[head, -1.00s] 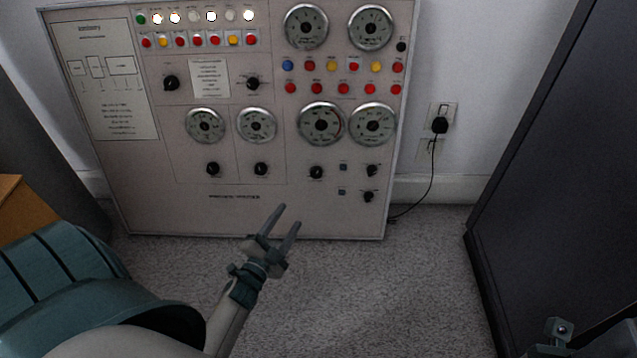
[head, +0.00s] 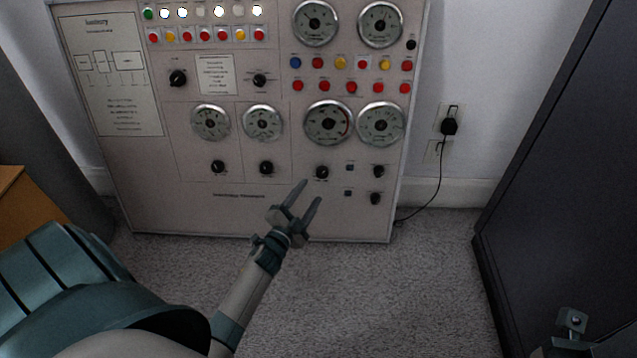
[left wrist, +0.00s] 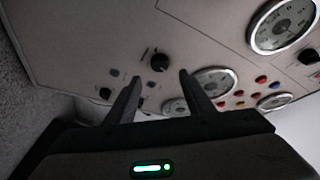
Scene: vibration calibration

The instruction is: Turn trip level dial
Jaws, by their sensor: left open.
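The grey control panel (head: 160,212) stands upright on the carpet with several black dials; their labels are too small to read, so I cannot tell which is the trip level dial. My left gripper (head: 307,190) is open and empty, in front of the panel's lower part. Its fingertips point up toward the black dial (head: 322,172) under the large red-marked gauge (head: 328,122). In the left wrist view that dial (left wrist: 159,62) shows beyond and between the two open fingers (left wrist: 158,78), apart from them. My right gripper's fingers do not show.
Two small square buttons (head: 350,168) and two more dials (head: 378,171) sit right of that dial. A black cord (head: 440,180) runs from a wall outlet to the panel. A dark cabinet (head: 560,170) stands at right, a wooden box (head: 22,205) at left. Carpet before the panel is clear.

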